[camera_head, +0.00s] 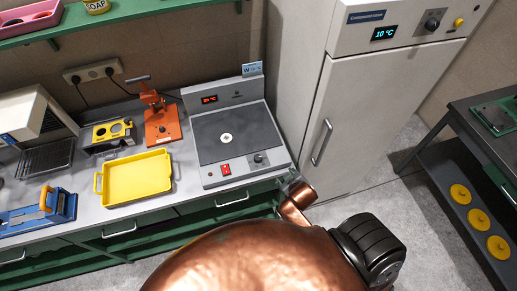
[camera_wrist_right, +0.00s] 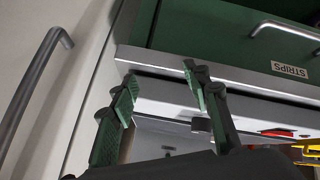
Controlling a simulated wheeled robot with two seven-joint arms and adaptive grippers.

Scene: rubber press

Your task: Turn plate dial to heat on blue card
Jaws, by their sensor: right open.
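The grey hot plate (camera_head: 238,135) stands on the counter with a red display (camera_head: 209,99), a red switch (camera_head: 226,169) and a dark dial (camera_head: 258,158) at its front right. The blue card (camera_head: 252,69) stands at its back right corner; its writing is too small to read surely. My right gripper (camera_head: 292,184) is at the counter's front edge, right of the dial and apart from it. In the right wrist view my right gripper (camera_wrist_right: 158,88) is open and empty, with the dial (camera_wrist_right: 201,124) beyond one finger. My left gripper is out of view.
A tall cabinet (camera_head: 345,130) with a long handle (camera_head: 322,142) stands close on the right. Left of the plate are an orange press (camera_head: 162,127) and a yellow tray (camera_head: 137,178). Green drawers (camera_wrist_right: 210,35) lie under the counter.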

